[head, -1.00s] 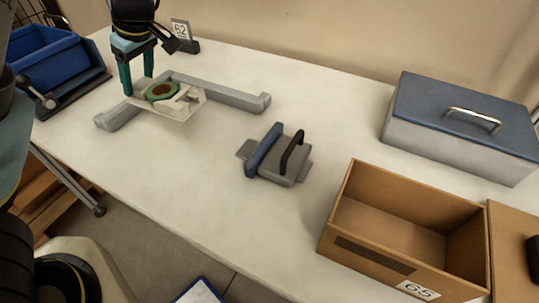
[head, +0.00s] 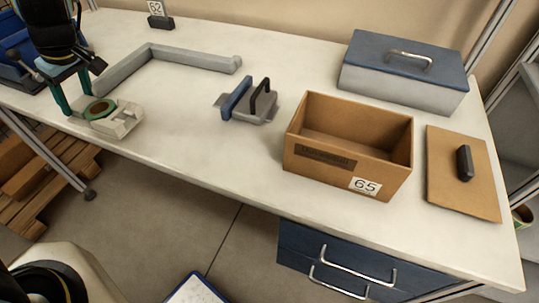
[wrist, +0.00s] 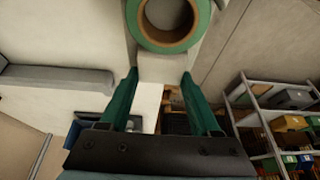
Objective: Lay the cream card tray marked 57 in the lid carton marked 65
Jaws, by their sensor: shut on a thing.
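The cream card tray (head: 128,120) is in my gripper (head: 76,104) at the left front of the table. A green tape reel (head: 99,109) with a brown core lies on it. No number can be read on the tray. In the wrist view the fingers (wrist: 160,76) are shut on the tray's near end (wrist: 162,68), and the reel (wrist: 208,18) sits beyond them. The tray looks held above the table's front edge. The open brown carton marked 65 (head: 331,161) stands right of centre, well to the right of my gripper. It looks empty inside.
A grey L-shaped rail (head: 190,55) lies behind the tray. A grey-and-blue handled tool (head: 246,103) lies between tray and carton. A blue-lidded box (head: 384,88) stands behind the carton. A brown lid with a black handle (head: 447,195) lies right of it. A 62 sign (head: 160,22) stands at the back.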

